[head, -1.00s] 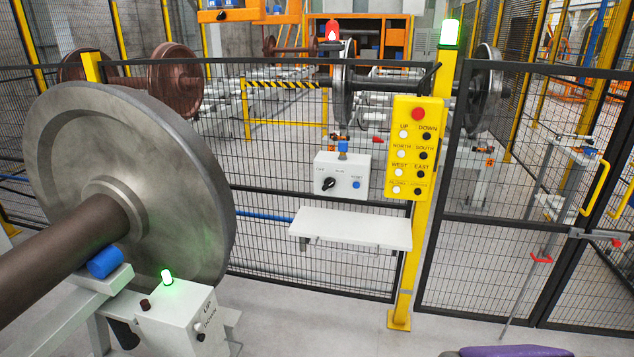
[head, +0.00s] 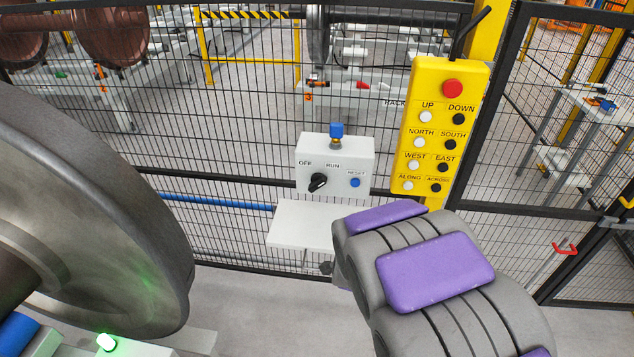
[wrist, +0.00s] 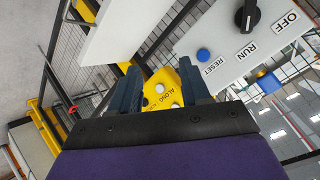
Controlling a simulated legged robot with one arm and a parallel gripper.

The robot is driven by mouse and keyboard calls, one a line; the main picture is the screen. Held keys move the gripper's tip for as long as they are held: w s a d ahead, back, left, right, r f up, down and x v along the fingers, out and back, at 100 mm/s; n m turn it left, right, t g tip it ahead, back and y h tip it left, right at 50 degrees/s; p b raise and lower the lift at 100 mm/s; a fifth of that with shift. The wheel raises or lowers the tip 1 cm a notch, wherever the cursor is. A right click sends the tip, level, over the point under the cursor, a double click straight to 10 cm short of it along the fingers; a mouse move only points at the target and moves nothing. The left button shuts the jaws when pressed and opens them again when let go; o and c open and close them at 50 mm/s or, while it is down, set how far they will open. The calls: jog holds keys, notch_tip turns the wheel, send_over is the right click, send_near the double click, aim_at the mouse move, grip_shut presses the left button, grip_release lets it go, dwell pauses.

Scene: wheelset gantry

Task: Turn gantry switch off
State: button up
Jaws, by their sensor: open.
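The gantry switch is a black rotary knob (head: 318,183) on a white control box (head: 357,158), below the printed words OFF and RUN. Its handle tilts, with its upper end toward RUN. In the wrist view the knob (wrist: 248,14) is at the upper right on the box (wrist: 235,40), near the RUN and OFF labels, and the picture is rotated. My gripper (wrist: 158,77) is open and empty, with its two dark fingers apart. It points at the yellow pendant, and the knob is beyond its right finger, not touched. In the head view my arm hides the gripper.
A blue RESET button (head: 355,183) and blue-topped lamp (head: 336,131) are on the box. A white shelf (head: 300,226) projects below it. The yellow button pendant (head: 432,130) stands right. A large steel wheel (head: 90,230) fills the left. Black mesh fence (head: 235,120) stands behind.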

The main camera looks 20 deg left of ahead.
jog(key=w+a+f+t, duration=0.1)
jog(key=a+t, duration=0.3)
jog(key=a, duration=0.3)
jog(key=m+t+y, duration=0.1)
jog(key=t+y, duration=0.1)
jog(key=t, duration=0.1)
send_near(318, 187)
jog(key=x, duration=0.4)
jog(key=b+x, duration=0.1)
jog(key=x, duration=0.4)
jog(key=shift+w+d+r, duration=0.1)
jog(key=shift+d, duration=0.15)
jog(key=shift+w+a+b, duration=0.3)
jog(key=shift+w+b, duration=0.05)
jog(key=shift+w, duration=0.25)
jog(key=shift+w+a, duration=0.35)
jog(key=shift+a, duration=0.15)
jog(key=shift+d, duration=0.4)
jog(key=shift+c, duration=0.5)
jog(key=shift+s, duration=0.1)
jog(key=c, duration=0.7)
jog(key=shift+o, duration=0.2)
